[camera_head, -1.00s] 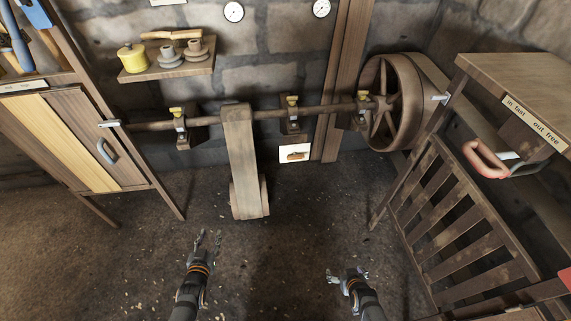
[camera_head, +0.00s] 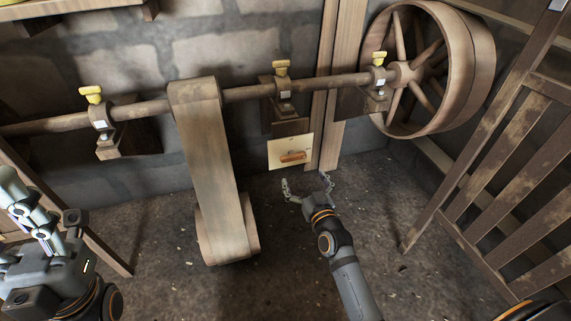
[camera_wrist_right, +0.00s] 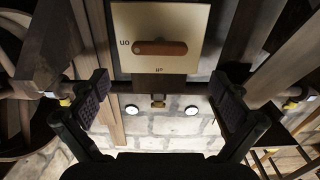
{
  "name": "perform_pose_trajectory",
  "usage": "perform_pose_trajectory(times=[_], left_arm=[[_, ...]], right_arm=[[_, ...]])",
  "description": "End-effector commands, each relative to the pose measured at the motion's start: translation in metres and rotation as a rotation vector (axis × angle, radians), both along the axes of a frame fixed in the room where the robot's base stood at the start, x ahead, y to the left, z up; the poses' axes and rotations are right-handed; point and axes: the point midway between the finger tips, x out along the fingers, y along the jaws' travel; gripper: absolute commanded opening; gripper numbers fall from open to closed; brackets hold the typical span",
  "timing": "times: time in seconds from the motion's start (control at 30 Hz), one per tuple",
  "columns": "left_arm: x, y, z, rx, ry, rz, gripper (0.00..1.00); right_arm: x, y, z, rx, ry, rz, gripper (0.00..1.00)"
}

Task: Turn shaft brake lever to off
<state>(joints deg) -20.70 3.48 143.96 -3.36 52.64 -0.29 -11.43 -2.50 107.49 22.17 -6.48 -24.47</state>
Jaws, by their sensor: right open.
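The shaft brake lever (camera_head: 293,156) is a small orange-brown handle on a pale square plate (camera_head: 276,146) low on the wall. In the right wrist view the lever (camera_wrist_right: 160,47) lies crosswise on its plate (camera_wrist_right: 185,15). The picture is upside down there; one lever end is beside a mark that seems to read "on", and a second mark, likely "off", is below its middle. My right gripper (camera_head: 307,180) is open and empty, just below and in front of the plate, apart from the lever. My left arm's end (camera_head: 45,240) is at the lower left; its jaw state is unclear.
The shaft (camera_head: 245,94) with yellow-topped bearings runs above the plate to a large wheel (camera_head: 425,70). A broad belt (camera_head: 207,150) hangs left of the plate. A slatted wooden gate (camera_head: 500,150) stands at right. The floor before the plate is clear.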

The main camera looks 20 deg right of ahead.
Motion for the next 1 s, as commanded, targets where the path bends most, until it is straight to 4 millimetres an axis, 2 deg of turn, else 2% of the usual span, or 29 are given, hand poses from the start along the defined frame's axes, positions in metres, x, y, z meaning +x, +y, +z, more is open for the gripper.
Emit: perform_pose_trajectory(times=[0.17, 0.5, 0.6, 0.77, 1.0], left_arm=[[0.0, 0.0, 0.002, 0.0, 0.001, 0.0, 0.41], [0.002, -0.001, -0.009, 0.004, 0.006, 0.003, 0.41], [0.002, -0.001, -0.014, 0.006, 0.008, 0.004, 0.41], [0.002, -0.002, -0.016, 0.008, 0.01, 0.006, 0.41], [0.003, -0.002, -0.016, 0.009, 0.01, 0.006, 0.41]], right_arm=[[0.009, 0.0, 0.002, -0.001, -0.001, 0.0, 1.0], [0.077, 0.003, 0.0, -0.001, 0.0, 0.0, 1.0], [0.092, 0.003, -0.001, 0.0, 0.001, 0.0, 1.0], [0.104, 0.004, 0.0, 0.0, 0.003, 0.0, 1.0], [0.105, 0.004, 0.001, 0.0, 0.003, 0.0, 1.0]])
